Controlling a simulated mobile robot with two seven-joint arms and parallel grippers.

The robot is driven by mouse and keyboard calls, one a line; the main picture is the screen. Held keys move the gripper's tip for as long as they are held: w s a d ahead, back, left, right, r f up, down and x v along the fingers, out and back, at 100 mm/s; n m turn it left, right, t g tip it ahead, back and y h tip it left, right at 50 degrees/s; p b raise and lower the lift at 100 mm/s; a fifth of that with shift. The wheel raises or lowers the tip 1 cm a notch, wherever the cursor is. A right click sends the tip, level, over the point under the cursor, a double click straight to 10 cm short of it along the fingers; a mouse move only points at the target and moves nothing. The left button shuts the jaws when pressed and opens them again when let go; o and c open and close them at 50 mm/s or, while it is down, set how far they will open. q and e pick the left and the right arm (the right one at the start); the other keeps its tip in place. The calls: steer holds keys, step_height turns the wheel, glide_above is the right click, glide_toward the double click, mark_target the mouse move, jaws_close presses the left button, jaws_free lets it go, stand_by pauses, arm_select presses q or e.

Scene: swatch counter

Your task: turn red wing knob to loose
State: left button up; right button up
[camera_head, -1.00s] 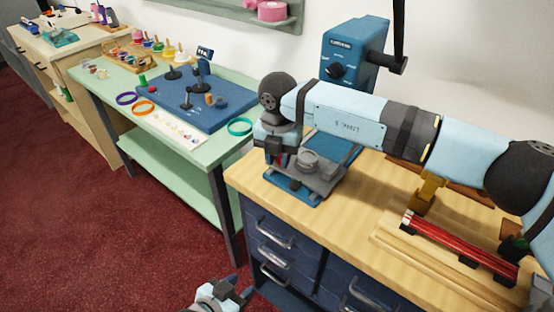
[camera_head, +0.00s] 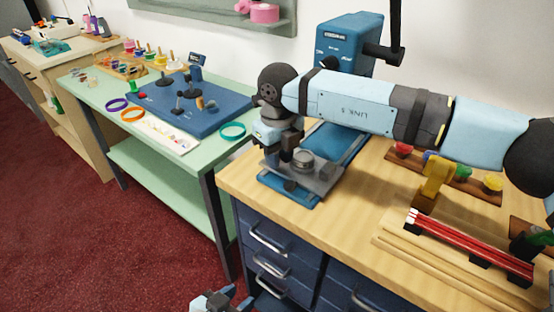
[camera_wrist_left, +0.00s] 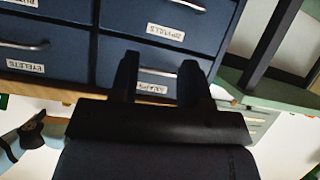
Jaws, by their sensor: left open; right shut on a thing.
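My right gripper (camera_head: 287,152) reaches down at the left side of the grey vise-like fixture (camera_head: 322,174) on the wooden bench. It is shut on a small part there, which I take to be the red wing knob. The fingers and wrist hide this knob, so its angle cannot be told. My left gripper (camera_head: 222,301) is low at the bottom edge of the head view, away from the fixture. In the left wrist view its two dark fingers (camera_wrist_left: 159,82) are apart and empty, in front of labelled drawers.
A blue machine (camera_head: 346,42) stands behind the fixture. A green table (camera_head: 205,155) stands to the left.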

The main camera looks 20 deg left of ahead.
steer(key=shift+w+n, duration=0.1)
steer(key=shift+n, duration=0.6)
steer(key=shift+d+n+b, duration=0.15)
steer(key=shift+n+b, duration=0.25)
steer(key=shift+n, duration=0.2)
arm_select(q)
steer(key=shift+d+r, duration=0.1)
arm_select(e)
steer(key=shift+r+n, duration=0.1)
steer(key=shift+n, duration=0.2)
steer(key=o, duration=0.9)
steer(key=shift+r, duration=0.1)
